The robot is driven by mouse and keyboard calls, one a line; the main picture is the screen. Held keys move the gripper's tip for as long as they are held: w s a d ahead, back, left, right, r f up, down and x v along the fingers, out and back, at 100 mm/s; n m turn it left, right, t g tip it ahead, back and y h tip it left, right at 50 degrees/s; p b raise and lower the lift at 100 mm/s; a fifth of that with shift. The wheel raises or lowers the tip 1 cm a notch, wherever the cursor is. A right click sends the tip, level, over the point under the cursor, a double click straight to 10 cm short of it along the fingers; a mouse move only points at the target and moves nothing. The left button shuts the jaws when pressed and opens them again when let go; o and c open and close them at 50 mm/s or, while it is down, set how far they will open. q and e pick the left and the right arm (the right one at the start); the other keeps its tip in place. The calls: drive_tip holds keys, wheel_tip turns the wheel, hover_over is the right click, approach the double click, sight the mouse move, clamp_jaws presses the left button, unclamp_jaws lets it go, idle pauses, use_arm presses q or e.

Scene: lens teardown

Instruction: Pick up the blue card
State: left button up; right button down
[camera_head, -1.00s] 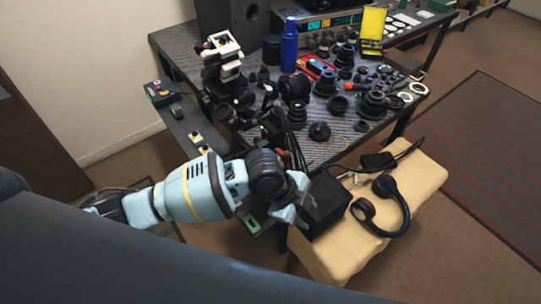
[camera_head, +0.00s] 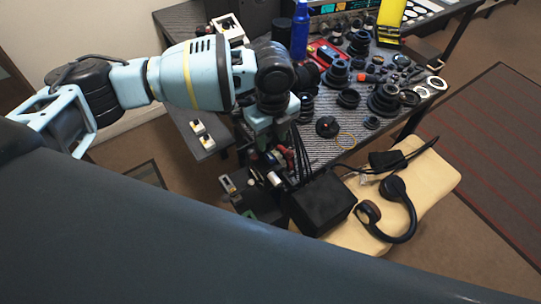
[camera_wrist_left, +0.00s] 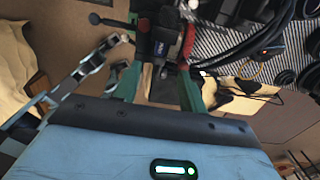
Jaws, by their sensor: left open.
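My left gripper (camera_head: 264,148) is at the near edge of the workbench (camera_head: 312,148), pointing down by several dark cables. In the left wrist view its green fingers (camera_wrist_left: 161,78) are apart, with nothing clearly held between them. No blue card can be made out for certain in the head view, where my arm and gripper hide part of the bench. My right gripper is not in view.
A blue bottle (camera_head: 300,32) and many black lens parts stand on the bench. A black box (camera_head: 322,203) and headphones (camera_head: 400,208) are on a beige padded seat (camera_head: 440,180). A side shelf with small switches (camera_head: 203,134) is left of the gripper.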

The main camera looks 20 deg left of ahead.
sight(271, 158)
use_arm(q)
drive_tip(key=f, duration=0.2)
drive_tip(key=shift+w+f, duration=0.2)
drive_tip(key=shift+f, duration=0.15)
drive_tip(key=shift+s+a+f, duration=0.1)
drive_tip(key=shift+s+f, duration=0.05)
drive_tip(key=shift+f, duration=2.4)
drive_tip(key=shift+c, duration=0.3)
clamp_jaws()
